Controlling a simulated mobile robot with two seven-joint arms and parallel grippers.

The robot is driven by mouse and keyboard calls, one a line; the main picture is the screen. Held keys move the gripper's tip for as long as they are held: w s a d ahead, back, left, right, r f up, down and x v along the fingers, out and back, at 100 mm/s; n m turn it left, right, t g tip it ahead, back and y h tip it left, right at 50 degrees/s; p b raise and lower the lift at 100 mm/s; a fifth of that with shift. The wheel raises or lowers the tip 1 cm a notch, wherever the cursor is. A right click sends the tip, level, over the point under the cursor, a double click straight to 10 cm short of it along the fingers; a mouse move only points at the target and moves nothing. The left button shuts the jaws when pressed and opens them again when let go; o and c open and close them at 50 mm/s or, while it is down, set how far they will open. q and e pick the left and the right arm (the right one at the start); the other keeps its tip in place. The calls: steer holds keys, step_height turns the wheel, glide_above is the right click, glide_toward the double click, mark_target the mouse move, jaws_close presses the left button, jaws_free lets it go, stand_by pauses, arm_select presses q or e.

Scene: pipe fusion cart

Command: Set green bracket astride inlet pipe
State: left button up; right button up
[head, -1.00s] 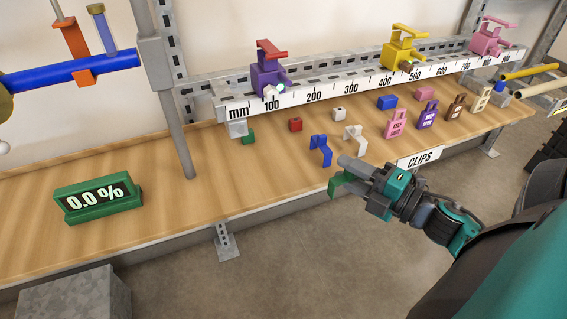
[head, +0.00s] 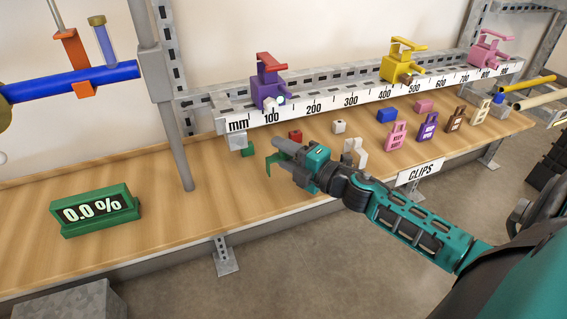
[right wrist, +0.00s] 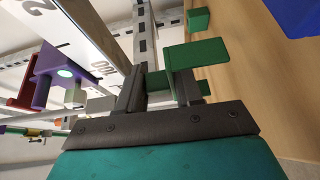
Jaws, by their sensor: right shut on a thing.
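The green bracket (head: 273,163) is a thin bent piece at the tip of my right gripper (head: 284,152). The gripper is shut on it and holds it over the bench, below the ruler rail. In the right wrist view the bracket (right wrist: 197,53) stands out between the dark fingers (right wrist: 160,88). A blue pipe (head: 115,73) with an orange clamp runs in from the far left, well apart from the bracket. No label shows which pipe is the inlet pipe. My left gripper is not in view.
A purple valve (head: 266,82) and a yellow valve (head: 400,62) stand along the ruler rail (head: 335,102). A small green block (head: 247,151) and a white bracket (head: 358,152) are near my gripper. A grey post (head: 165,110) rises left of it. A green display (head: 95,210) reads 0.0 %.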

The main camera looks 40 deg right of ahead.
steer(key=shift+f+b, duration=0.5)
steer(key=shift+f, duration=0.95)
steer(key=shift+f, duration=0.15)
steer(key=o, duration=0.9)
steer(key=shift+o, duration=0.2)
steer(key=shift+r, duration=0.25)
steer(key=v, duration=1.2)
steer(key=shift+p, duration=0.3)
